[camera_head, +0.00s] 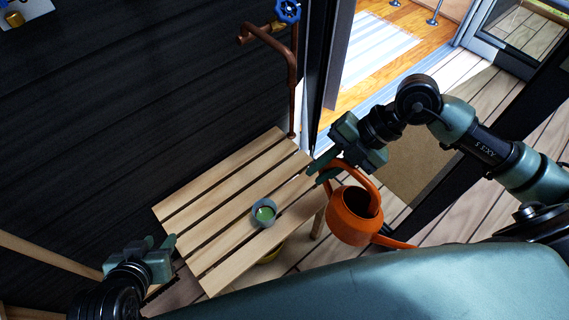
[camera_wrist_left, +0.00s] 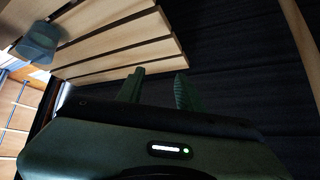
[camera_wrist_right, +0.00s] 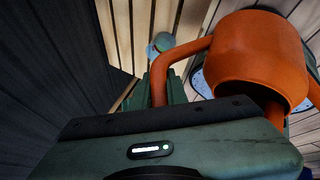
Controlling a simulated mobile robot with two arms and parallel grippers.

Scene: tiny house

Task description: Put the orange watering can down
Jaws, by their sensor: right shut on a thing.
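The orange watering can (camera_head: 352,222) hangs from my right gripper (camera_head: 318,174) by its handle, just off the right edge of the slatted wooden table (camera_head: 182,207). Its spout points to the lower right in the head view. In the right wrist view the can (camera_wrist_right: 255,50) fills the upper right, and its handle runs between the fingers. My left gripper (camera_head: 160,241) is empty at the table's left edge. In the left wrist view its two fingers (camera_wrist_left: 157,88) stand apart. A small grey cup (camera_head: 264,212) with green inside stands on the table.
A copper pipe with a blue valve wheel (camera_head: 288,10) rises behind the table along the dark wall. An open doorway with a striped rug (camera_head: 372,55) is at the back right. Bare slats surround the cup.

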